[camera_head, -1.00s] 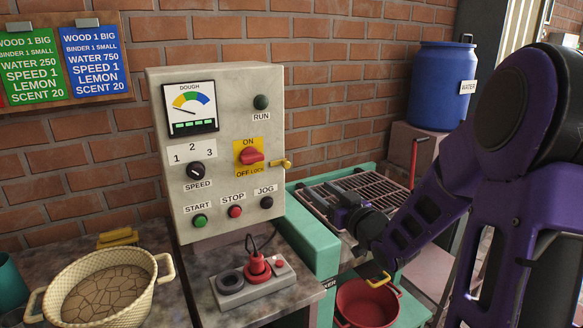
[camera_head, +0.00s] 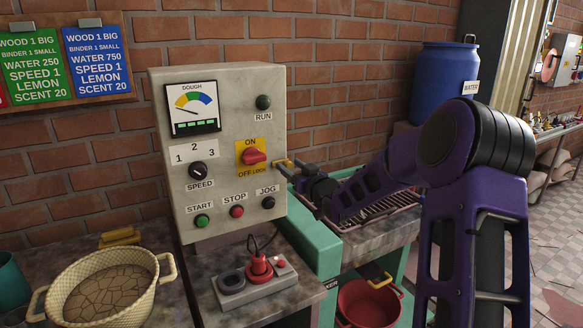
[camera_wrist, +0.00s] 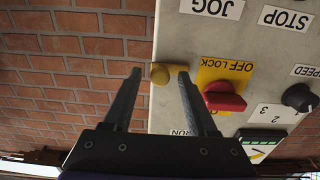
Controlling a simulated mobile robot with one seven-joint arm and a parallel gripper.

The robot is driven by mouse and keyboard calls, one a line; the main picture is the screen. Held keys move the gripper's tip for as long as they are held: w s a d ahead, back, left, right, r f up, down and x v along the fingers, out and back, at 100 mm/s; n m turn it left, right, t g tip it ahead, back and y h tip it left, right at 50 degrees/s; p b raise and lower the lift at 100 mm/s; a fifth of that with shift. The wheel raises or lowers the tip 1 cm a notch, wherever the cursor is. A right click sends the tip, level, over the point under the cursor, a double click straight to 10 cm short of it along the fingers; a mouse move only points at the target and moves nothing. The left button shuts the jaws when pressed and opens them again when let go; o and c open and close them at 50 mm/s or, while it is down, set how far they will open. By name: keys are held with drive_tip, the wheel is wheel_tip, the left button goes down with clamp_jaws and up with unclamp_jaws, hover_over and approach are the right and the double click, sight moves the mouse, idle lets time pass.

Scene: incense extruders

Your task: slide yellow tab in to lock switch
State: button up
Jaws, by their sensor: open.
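The yellow tab (camera_head: 284,162) sticks out of the right side of the grey control box, level with the red ON/OFF switch (camera_head: 254,157) on its yellow plate. In the wrist view, which is upside down, the yellow tab (camera_wrist: 160,73) lies between the tips of my two dark fingers as seen. My gripper (camera_wrist: 160,76) is open, with gaps showing beside the tab. I cannot tell whether a finger touches it. The red switch (camera_wrist: 222,97) is beside the right finger there. In the head view my gripper (camera_head: 287,170) is at the box's right edge, partly covering the tab.
The grey control box (camera_head: 232,110) has a dial, knob and push buttons. A green-framed rack (camera_head: 318,240) is below my arm. A red bucket (camera_head: 368,305) and blue water barrel (camera_head: 444,82) are at right. A basket (camera_head: 148,300) and a small red-plugged socket block (camera_head: 258,287) are in front.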

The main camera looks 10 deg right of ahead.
clamp_jaws()
idle(1.4)
